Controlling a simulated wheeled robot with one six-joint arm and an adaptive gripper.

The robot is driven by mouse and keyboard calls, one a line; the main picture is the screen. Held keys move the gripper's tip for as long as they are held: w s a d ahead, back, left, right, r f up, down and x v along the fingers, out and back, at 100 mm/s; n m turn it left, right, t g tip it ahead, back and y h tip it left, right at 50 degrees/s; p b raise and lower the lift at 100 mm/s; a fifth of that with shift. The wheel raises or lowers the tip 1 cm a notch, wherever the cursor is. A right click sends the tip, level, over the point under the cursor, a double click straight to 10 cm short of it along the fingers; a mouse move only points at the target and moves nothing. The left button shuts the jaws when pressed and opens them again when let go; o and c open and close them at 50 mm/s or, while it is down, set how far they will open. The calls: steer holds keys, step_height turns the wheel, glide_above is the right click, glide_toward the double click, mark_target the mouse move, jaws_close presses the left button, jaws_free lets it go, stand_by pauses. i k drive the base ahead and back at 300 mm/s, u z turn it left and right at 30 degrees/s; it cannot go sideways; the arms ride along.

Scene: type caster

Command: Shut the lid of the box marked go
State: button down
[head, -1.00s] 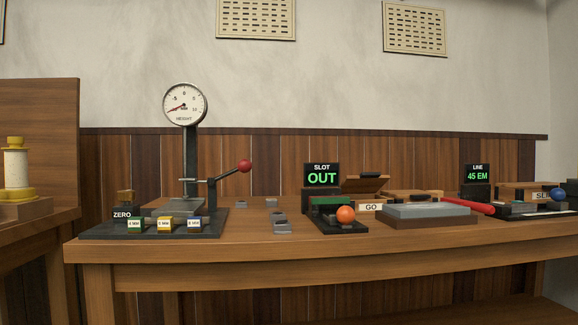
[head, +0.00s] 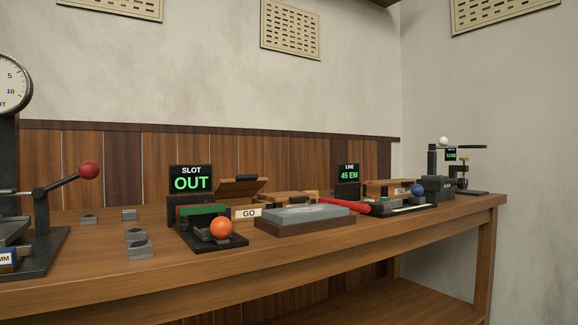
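The box marked GO shows its pale label (head: 249,213) on the bench, right of the orange ball and left of the grey slab. Its wooden lid (head: 238,188) stands raised and tilted, with a dark handle on top. Much of the box body is hidden behind the things in front. My gripper is not in the head view.
On the wooden bench (head: 150,279), a SLOT OUT display (head: 190,180) and an orange ball (head: 221,227) stand left of the box. A grey slab on a dark base (head: 303,217) and a red handle (head: 346,206) stand right. The bench's front strip is mostly clear.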

mark_target(243, 186)
steer(key=i, duration=0.35)
steer(key=u, duration=0.75)
